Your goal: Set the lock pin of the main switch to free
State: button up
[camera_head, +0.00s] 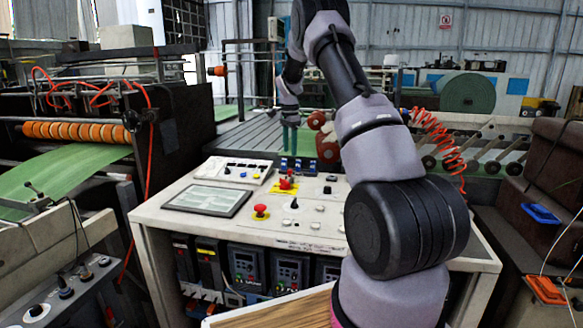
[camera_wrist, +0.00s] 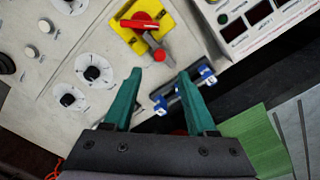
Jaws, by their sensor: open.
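The main switch is a yellow plate (camera_wrist: 166,15) with a red handle (camera_wrist: 139,23) at the top of the wrist view. It also shows in the head view as a small yellow and red switch (camera_head: 287,184) on the console. A grey pin-like part with a red end (camera_wrist: 159,54), apparently the lock pin, sits at the plate's lower edge. I cannot tell its setting. My gripper (camera_wrist: 159,73) has two green fingers spread apart, with nothing held between them. Its tips appear just below the red end in the wrist view. In the head view my gripper (camera_head: 290,136) hangs beyond the switch.
The console top (camera_head: 230,222) carries a red mushroom button (camera_head: 261,210), several knobs and a flat panel (camera_head: 207,199). A blue-and-white part (camera_wrist: 184,89) lies near the right finger. Green sheet machinery (camera_head: 70,177) stands left.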

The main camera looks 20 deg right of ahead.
notch_tip(320, 180, down, 8)
jog(key=shift+f, duration=0.1)
dwell(0.4)
grip_shut()
